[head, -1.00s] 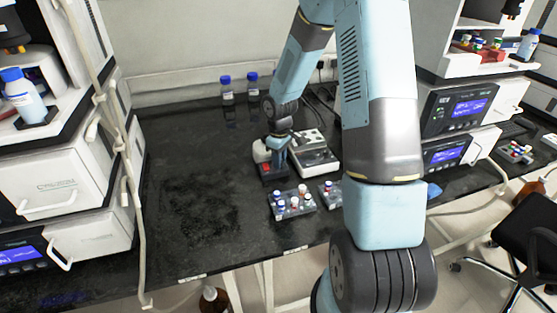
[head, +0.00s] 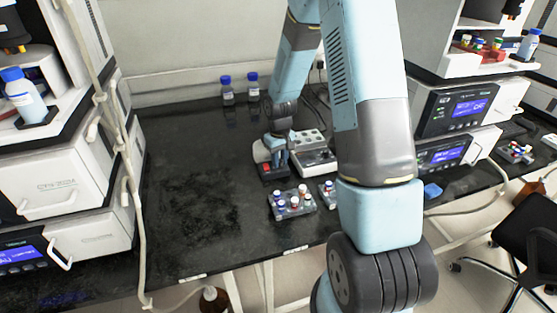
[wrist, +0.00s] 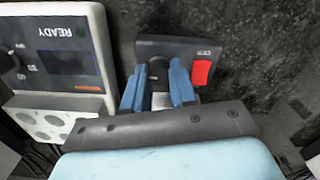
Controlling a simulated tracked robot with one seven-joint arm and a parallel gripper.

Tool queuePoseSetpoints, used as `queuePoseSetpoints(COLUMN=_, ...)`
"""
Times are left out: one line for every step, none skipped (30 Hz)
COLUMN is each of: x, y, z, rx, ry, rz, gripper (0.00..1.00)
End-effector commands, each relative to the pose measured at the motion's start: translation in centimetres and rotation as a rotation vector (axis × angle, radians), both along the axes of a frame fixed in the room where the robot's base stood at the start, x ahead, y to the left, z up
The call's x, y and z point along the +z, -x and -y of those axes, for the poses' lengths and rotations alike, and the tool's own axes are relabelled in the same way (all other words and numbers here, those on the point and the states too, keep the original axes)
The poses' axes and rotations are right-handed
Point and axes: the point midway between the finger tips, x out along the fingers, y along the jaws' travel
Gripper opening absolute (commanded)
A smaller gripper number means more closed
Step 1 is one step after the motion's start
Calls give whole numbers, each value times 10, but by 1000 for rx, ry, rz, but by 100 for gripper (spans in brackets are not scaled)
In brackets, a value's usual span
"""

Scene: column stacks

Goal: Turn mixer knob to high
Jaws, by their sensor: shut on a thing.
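The mixer (head: 262,152) stands on the black bench, pale with a dark front panel (wrist: 195,47). The panel bears a red switch (wrist: 202,73); in the head view the switch (head: 266,166) is at its front left. In the wrist view the dark round knob (wrist: 158,66) is on the panel beside the switch. My gripper (wrist: 156,75) has its two blue fingers on either side of the knob and is shut on it. In the head view my gripper (head: 277,156) reaches down over the mixer. The fingers partly hide the knob, and its setting cannot be read.
A white device with a "READY" display (wrist: 55,65) stands right beside the mixer; it is also in the head view (head: 318,160). A rack of vials (head: 291,205) sits in front. Two blue-capped bottles (head: 239,90) stand behind. The bench at left is clear.

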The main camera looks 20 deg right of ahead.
Motion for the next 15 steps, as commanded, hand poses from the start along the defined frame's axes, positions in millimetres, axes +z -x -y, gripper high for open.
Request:
queuePoseSetpoints(x=1, y=-2, z=-1, rx=-1, ry=-1, rz=7, gripper=0)
queuePoseSetpoints(x=1, y=-2, z=-1, rx=-1, ry=-1, rz=7, gripper=0)
queuePoseSetpoints(x=1, y=-2, z=0, rx=-1, ry=-1, rz=7, gripper=0)
queuePoseSetpoints(x=1, y=-2, z=0, rx=-1, ry=-1, rz=7, gripper=0)
queuePoseSetpoints(x=1, y=-2, z=0, rx=-1, ry=-1, rz=7, gripper=0)
queuePoseSetpoints(x=1, y=-2, z=0, rx=-1, ry=-1, rz=7, gripper=0)
queuePoseSetpoints(x=1, y=-2, z=0, rx=-1, ry=-1, rz=7, gripper=0)
queuePoseSetpoints(x=1, y=-2, z=0, rx=-1, ry=-1, rz=7, gripper=0)
queuePoseSetpoints(x=1, y=-2, z=0, rx=-1, ry=-1, rz=7, gripper=0)
queuePoseSetpoints(x=1, y=-2, z=0, rx=-1, ry=0, rz=6, gripper=29)
queuePoseSetpoints(x=1, y=-2, z=0, rx=-1, ry=0, rz=6, gripper=32)
queuePoseSetpoints(x=1, y=-2, z=0, rx=-1, ry=0, rz=6, gripper=36)
queuePoseSetpoints(x=1, y=-2, z=0, rx=-1, ry=0, rz=5, gripper=38)
queuePoseSetpoints(x=1, y=-2, z=0, rx=-1, ry=0, rz=5, gripper=41)
queuePoseSetpoints(x=1, y=-1, z=0, rx=-1, ry=0, rz=4, gripper=45)
